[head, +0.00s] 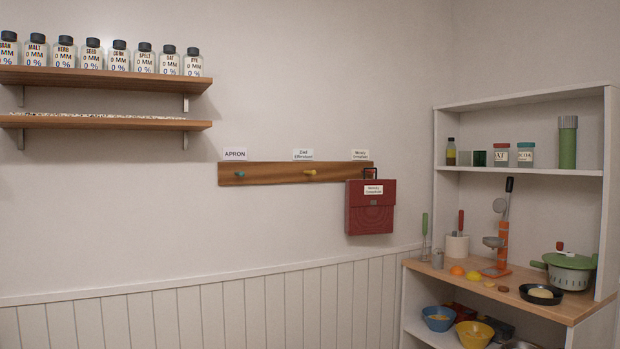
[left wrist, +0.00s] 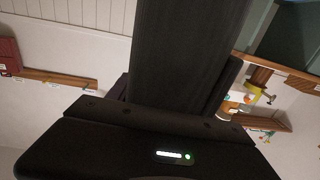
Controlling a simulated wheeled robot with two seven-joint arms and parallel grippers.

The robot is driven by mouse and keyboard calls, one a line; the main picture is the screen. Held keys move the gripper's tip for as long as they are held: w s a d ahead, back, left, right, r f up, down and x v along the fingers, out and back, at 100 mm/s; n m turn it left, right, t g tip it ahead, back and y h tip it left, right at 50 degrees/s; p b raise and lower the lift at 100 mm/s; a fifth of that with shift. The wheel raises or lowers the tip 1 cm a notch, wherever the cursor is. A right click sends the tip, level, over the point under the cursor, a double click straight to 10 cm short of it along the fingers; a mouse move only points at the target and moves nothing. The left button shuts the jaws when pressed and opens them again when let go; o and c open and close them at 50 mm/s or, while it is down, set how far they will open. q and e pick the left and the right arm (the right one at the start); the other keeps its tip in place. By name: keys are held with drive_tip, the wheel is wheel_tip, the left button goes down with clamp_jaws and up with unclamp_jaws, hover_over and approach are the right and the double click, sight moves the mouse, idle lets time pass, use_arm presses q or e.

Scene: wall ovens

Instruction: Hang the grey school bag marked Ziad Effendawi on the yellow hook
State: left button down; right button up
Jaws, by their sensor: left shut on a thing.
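The yellow hook (head: 310,172) is the middle peg on the wooden wall rail (head: 265,173). It is bare, below a small white label (head: 303,155) that seems to read Ziad Effendawi. In the left wrist view my left gripper (left wrist: 180,95) is shut on a dark grey, flat-sided thing (left wrist: 190,50), apparently the grey school bag. Only part of it shows, and no name marking is visible on it. Neither gripper shows in the head view, so the bag's distance from the hook cannot be told. My right gripper is not in view.
A red bag (head: 370,208) hangs at the rail's right end, close to the yellow hook. A teal peg (head: 240,174) at left is empty. Shelves with jars (head: 105,78) are at upper left. A white kitchen unit (head: 520,103) stands at right. The wall below the rail is clear.

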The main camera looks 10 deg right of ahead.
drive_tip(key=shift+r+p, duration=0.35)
use_arm(q)
drive_tip(key=s+f+m+h+p, duration=0.3)
drive_tip(key=s+h+p, duration=0.2)
drive_tip(key=p, duration=0.3)
drive_tip(key=shift+s+f+t+p, duration=0.3)
drive_tip(key=shift+s+t, duration=0.1)
drive_tip(key=shift+s, duration=0.15)
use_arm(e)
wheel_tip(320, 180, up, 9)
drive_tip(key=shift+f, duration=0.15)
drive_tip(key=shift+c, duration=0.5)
